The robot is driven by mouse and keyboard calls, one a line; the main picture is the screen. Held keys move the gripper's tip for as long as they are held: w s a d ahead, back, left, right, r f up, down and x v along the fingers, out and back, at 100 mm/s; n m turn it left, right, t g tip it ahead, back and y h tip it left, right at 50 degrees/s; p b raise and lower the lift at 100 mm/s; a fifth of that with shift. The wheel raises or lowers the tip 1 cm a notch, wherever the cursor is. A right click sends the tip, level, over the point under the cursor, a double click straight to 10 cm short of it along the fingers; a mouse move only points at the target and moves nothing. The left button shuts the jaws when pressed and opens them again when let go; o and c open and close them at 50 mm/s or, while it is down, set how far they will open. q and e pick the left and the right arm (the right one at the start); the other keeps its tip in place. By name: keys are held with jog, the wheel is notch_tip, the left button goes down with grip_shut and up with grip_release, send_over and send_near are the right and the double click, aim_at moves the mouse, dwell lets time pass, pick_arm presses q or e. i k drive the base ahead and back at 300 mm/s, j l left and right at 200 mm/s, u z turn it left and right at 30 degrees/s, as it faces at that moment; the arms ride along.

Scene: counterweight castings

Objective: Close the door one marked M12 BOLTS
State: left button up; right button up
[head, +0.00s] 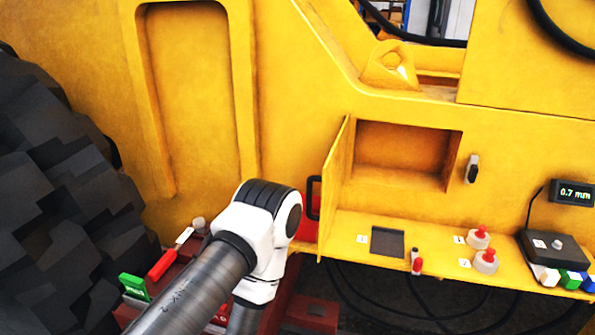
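A yellow door (336,185) stands open at the left side of a square recess (402,150) in the yellow machine body. The door is seen nearly edge-on, and a black handle (314,198) sticks out from its left side. No M12 BOLTS marking is readable on it. A dark latch or catch (472,168) sits on the body just right of the recess. The recess looks empty. One of my arms rises from the lower left and bends down left of the door; its gripper is out of the picture. My other gripper does not show either.
A yellow ledge below the recess holds a dark square tray (387,242), a red-tipped marker-like item (417,265), two red-capped bottles (485,261) and a 0.7 mm gauge (553,249). A black tyre (60,200) fills the left. Red and green tools (162,264) lie behind my arm.

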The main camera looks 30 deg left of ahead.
aim_at(332, 177)
jog(key=j, duration=0.5)
jog(key=k+j, duration=0.1)
jog(key=j, duration=0.45)
jog(key=k+j+z, duration=0.1)
jog(key=j, duration=0.4)
